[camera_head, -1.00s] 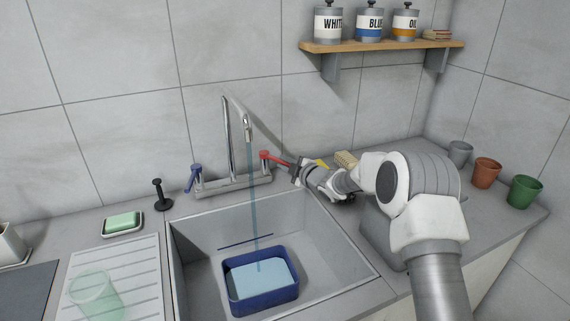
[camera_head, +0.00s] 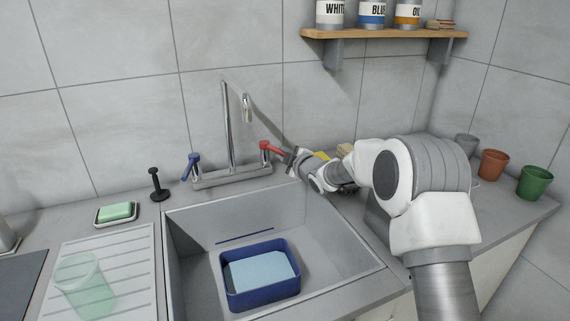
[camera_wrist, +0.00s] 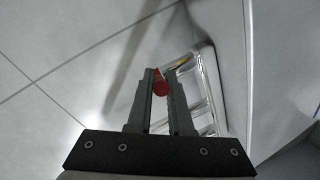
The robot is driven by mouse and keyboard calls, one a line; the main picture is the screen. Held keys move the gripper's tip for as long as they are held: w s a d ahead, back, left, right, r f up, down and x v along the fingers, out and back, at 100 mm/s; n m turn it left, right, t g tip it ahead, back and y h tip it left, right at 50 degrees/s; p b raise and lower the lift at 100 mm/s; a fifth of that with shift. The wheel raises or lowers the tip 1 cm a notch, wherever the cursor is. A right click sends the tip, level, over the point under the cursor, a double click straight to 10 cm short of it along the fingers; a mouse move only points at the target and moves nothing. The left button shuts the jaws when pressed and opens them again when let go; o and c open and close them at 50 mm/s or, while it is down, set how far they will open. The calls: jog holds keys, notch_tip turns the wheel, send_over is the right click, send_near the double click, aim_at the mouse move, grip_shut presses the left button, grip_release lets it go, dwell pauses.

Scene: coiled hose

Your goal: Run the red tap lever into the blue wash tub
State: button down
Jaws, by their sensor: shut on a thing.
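The red tap lever (camera_head: 269,147) sits at the right end of the chrome mixer tap (camera_head: 232,177) behind the sink. My gripper (camera_head: 289,157) comes in from the right and is shut on the lever's outer end. In the wrist view the red lever (camera_wrist: 160,87) shows between the two fingers. The blue wash tub (camera_head: 263,298) stands in the sink basin, below and a little right of the spout (camera_head: 247,108). It holds light blue water (camera_head: 262,271). No stream shows under the spout.
A blue lever (camera_head: 192,166) stands at the tap's left end. A black stopper (camera_head: 157,186), green soap (camera_head: 116,211) and a greenish glass (camera_head: 80,285) are to the left. Pots, including a green pot (camera_head: 534,183), stand far right. A shelf (camera_head: 385,34) hangs above.

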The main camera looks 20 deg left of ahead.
jog(key=shift+s+a+f+t+b, duration=0.15)
jog(key=shift+t+b, duration=0.15)
jog(key=shift+b, duration=0.55)
jog(key=shift+r+m+h+b, duration=0.2)
jog(key=shift+m+h+b, duration=0.15)
jog(key=shift+m+h, duration=0.05)
jog(key=c, duration=0.8)
grip_release()
jog(key=shift+s, duration=0.1)
jog(key=v, duration=1.7)
jog(key=shift+s+p, duration=0.2)
jog(key=shift+p, duration=0.2)
jog(key=shift+f, duration=0.1)
